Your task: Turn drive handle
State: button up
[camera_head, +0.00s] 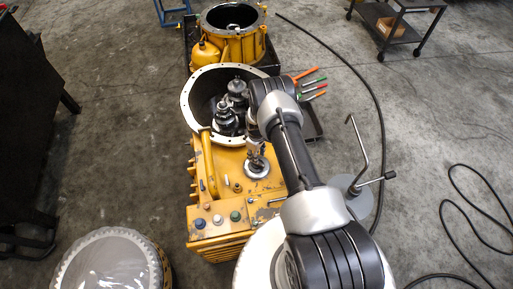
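The yellow transmission housing (222,172) stands in the middle, with its round open bell (188,92) facing up at the far end. Dark gears and shafts (230,110) show inside the bell. My arm reaches in from the lower right and bends down over the housing. My gripper (256,160) is small and partly hidden, over a round metal flange (258,170) on the housing top. I cannot tell whether it touches anything there. A bent metal crank rod (362,150) with a dark knob stands right of my arm by a grey disc (352,190). I cannot tell which part is the drive handle.
Another yellow housing (240,45) stands behind. Orange- and green-handled tools (312,85) lie right of the bell. A round cover (108,262) is at lower left, a cart (402,25) at upper right. Cables (370,80) cross the floor.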

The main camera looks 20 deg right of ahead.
notch_tip(320, 180, up, 7)
jog(key=shift+f, duration=0.1)
dwell(0.4)
